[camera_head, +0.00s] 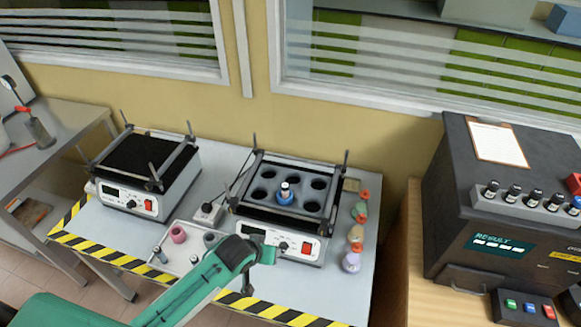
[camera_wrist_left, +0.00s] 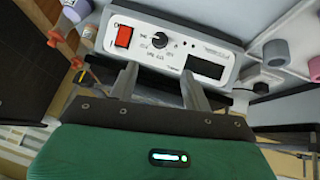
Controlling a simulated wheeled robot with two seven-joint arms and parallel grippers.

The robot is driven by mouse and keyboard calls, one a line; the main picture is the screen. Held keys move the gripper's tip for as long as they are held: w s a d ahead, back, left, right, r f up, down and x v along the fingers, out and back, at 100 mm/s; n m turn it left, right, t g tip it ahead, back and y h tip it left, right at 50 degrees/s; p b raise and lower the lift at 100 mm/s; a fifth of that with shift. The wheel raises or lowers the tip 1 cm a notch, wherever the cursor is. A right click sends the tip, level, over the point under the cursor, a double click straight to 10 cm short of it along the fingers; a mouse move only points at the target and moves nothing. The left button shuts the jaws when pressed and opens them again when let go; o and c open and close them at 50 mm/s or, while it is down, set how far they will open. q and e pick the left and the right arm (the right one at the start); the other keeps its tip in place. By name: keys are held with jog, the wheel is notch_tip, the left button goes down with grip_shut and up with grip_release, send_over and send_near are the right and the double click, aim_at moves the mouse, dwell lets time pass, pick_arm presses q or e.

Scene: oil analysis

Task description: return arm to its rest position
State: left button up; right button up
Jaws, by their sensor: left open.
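My left arm, green, reaches in from the lower left in the head view. Its gripper (camera_head: 250,272) is over the front of the table, just before the right-hand shaker (camera_head: 313,246). In the left wrist view my left gripper (camera_wrist_left: 160,76) has its two fingers apart with nothing between them. They point at the shaker's front panel (camera_wrist_left: 170,45) with its red switch and dark knob. I cannot tell the exact gap to the panel. My right gripper is in neither view.
A second shaker (camera_head: 128,199) stands left. Small flasks (camera_head: 351,262) line the table's right side. A dark analyser (camera_head: 455,215) stands further right. A pink cup (camera_head: 178,234) stands left of the arm.

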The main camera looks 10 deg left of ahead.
pick_arm(q)
jog(key=s+a+r+m+g+y, duration=0.15)
jog(key=s+r, duration=0.25)
jog(key=s, duration=0.7)
jog(key=s+a+r+m+g, duration=0.1)
jog(key=s+a+r+g, duration=0.2)
jog(key=s, duration=0.8)
jog(key=s+f+b+x, duration=0.15)
jog(key=s+x, duration=0.25)
jog(key=x, duration=1.3)
jog(key=s+a+b+x, duration=0.1)
jog(key=s+b+x, duration=0.25)
jog(key=x, duration=1.35)
jog(key=s+a+f+g+b, duration=0.1)
jog(key=s+a+f+b, duration=0.1)
jog(key=s+f, duration=1.7)
notch_tip(320, 180, down, 3)
jog(key=shift+a+f, duration=0.15)
jog(key=shift+a, duration=0.35)
jog(key=shift+s, duration=0.1)
